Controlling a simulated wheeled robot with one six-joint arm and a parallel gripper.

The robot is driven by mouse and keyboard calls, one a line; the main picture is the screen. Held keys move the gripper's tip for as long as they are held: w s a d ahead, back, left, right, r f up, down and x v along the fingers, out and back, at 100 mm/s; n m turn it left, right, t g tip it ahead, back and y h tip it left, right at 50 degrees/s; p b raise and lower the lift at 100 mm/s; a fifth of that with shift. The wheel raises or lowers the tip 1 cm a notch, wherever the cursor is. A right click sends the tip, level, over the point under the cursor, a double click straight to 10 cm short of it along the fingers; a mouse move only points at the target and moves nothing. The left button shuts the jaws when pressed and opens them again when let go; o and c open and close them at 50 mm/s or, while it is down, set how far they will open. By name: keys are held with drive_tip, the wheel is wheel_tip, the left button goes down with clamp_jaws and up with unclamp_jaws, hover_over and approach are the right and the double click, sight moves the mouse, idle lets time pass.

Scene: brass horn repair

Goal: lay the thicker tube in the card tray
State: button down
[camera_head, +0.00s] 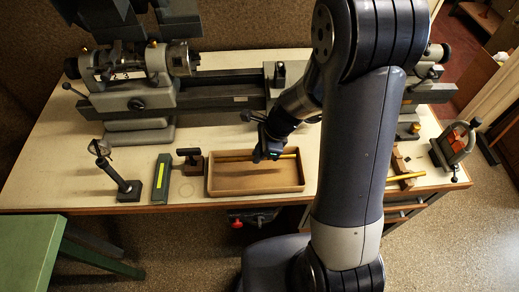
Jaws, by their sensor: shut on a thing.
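The brown card tray (256,190) stands near the front edge of the bench, left of my arm. My gripper (267,156) is over the back part of the tray, shut on a brass tube (288,156). The tube lies crosswise, roughly parallel to the tray's long side, and sticks out on both sides of the gripper. Whether it touches the tray cannot be told. My gripper hides the tube's middle. A second brass tube (407,177) lies to the right of my arm by a wooden block. Which tube is thicker is not clear from this view.
A grey lathe (215,92) runs along the back of the bench. Left of the tray are a small dark tool (189,161), a dark block with a yellow strip (161,178) and a black stand (128,188). A clamp device (455,142) stands at the right end.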

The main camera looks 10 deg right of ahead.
sight(254, 174)
wheel_tip(254, 174, down, 8)
drive_tip(key=b, duration=0.6)
drive_tip(key=shift+r, duration=0.2)
drive_tip(key=shift+f+b, duration=0.7)
drive_tip(key=shift+b, duration=0.05)
idle(0.5)
drive_tip(key=c, duration=0.8)
unclamp_jaws()
drive_tip(key=shift+o, duration=0.2)
drive_tip(key=shift+r, duration=0.1)
drive_tip(key=shift+r+p, duration=3.7)
drive_tip(key=shift+r, duration=0.3)
drive_tip(key=shift+f, duration=0.15)
